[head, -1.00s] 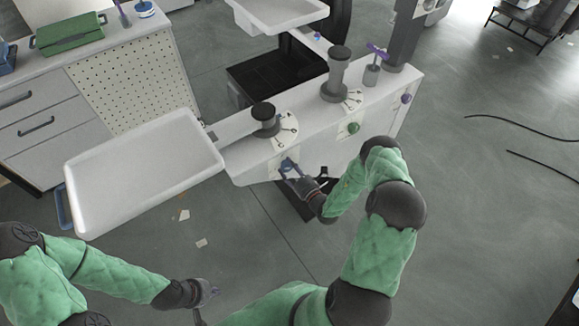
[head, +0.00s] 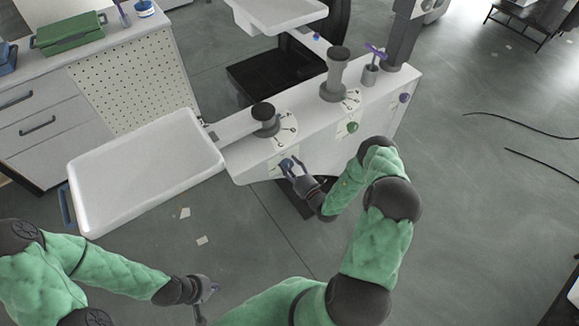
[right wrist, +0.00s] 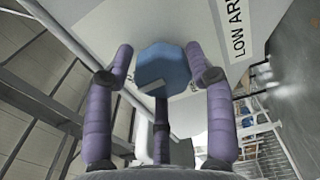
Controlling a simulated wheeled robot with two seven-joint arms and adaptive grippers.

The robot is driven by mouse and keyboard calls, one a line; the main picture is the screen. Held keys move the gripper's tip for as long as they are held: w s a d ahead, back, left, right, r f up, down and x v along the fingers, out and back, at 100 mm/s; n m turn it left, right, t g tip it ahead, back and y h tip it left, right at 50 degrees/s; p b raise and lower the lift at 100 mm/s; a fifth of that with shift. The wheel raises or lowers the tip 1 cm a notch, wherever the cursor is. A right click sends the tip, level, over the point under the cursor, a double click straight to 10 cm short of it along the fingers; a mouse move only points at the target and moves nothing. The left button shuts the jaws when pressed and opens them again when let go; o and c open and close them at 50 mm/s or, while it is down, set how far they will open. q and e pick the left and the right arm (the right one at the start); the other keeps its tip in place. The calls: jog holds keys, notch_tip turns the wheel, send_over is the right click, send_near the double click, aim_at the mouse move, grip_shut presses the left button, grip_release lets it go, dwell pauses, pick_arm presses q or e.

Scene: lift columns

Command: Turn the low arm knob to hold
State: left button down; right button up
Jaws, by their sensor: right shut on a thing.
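The low arm knob (right wrist: 165,68) is blue and many-sided, with a pale pointer mark near its lower edge. It sits on the white front face of the lift console, and in the head view the blue knob (head: 286,164) is partly covered by my fingers. My right gripper (right wrist: 160,55) is shut on it, with purple fingers on either side of the knob. A label reading "LOW AR", cut off by the picture's edge, is to its right (right wrist: 238,28). My left gripper (head: 208,291) hangs low over the floor, away from the console; its fingers are too small to read.
A green knob (head: 352,127) and a purple knob (head: 404,98) are further right on the console (head: 318,140). A white tray (head: 150,170) sticks out to the left. A cabinet with a green box (head: 70,33) stands at the back left. The floor on the right is mostly clear.

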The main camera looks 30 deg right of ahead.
jog(key=shift+w+d+r+m, duration=0.1)
jog(key=shift+w+d+m, duration=0.05)
jog(key=shift+d+m, duration=0.35)
jog(key=o, duration=0.8)
jog(key=shift+o, duration=1.4)
jog(key=shift+a, duration=0.2)
jog(key=shift+s+f, duration=0.25)
jog(key=shift+s, duration=0.15)
jog(key=s+d, duration=0.1)
jog(key=s, duration=1)
jog(key=shift+s, duration=0.15)
